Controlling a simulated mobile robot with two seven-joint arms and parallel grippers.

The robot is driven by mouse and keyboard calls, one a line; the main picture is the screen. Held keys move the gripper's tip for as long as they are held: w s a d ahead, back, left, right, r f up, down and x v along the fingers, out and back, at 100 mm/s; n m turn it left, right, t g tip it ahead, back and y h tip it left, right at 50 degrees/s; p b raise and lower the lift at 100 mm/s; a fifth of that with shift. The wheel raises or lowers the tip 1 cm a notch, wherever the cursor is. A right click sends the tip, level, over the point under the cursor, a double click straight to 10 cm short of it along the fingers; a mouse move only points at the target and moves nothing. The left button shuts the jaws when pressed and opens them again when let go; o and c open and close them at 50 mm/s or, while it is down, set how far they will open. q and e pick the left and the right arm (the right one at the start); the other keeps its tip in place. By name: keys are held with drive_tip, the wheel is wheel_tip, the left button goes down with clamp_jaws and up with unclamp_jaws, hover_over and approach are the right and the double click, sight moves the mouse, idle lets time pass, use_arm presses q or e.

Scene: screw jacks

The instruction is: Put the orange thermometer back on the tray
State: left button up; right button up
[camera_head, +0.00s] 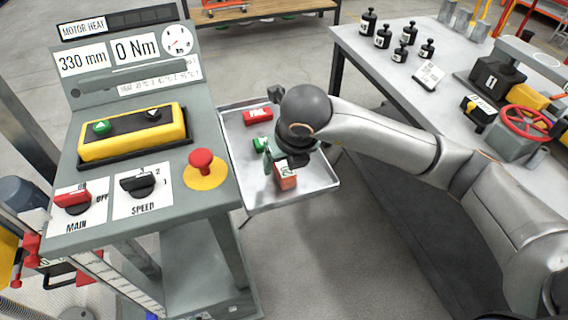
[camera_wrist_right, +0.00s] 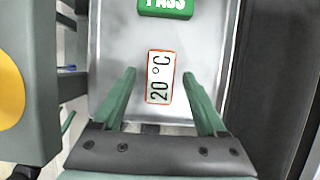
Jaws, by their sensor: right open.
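The orange thermometer (camera_head: 286,182) is a small block with a white label on top, at the near part of the metal tray (camera_head: 262,200). In the right wrist view the thermometer (camera_wrist_right: 159,77) shows its "20 °C" label, with tray floor around it. My right gripper (camera_head: 280,168) is over the tray at the thermometer. In the wrist view its green fingers (camera_wrist_right: 159,84) are apart, one on each side of the thermometer, with gaps between. The wrist and fingers partly hide the thermometer and tray in the head view. My left gripper is not in view.
A green PASS block (camera_wrist_right: 166,8) and a red block (camera_head: 258,115) are also on the tray. The grey control console (camera_head: 215,225) with a red knob (camera_head: 202,162) stands close left. A workbench (camera_head: 385,70) with black weights is at right.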

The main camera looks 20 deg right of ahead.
drive_tip(key=v, duration=1)
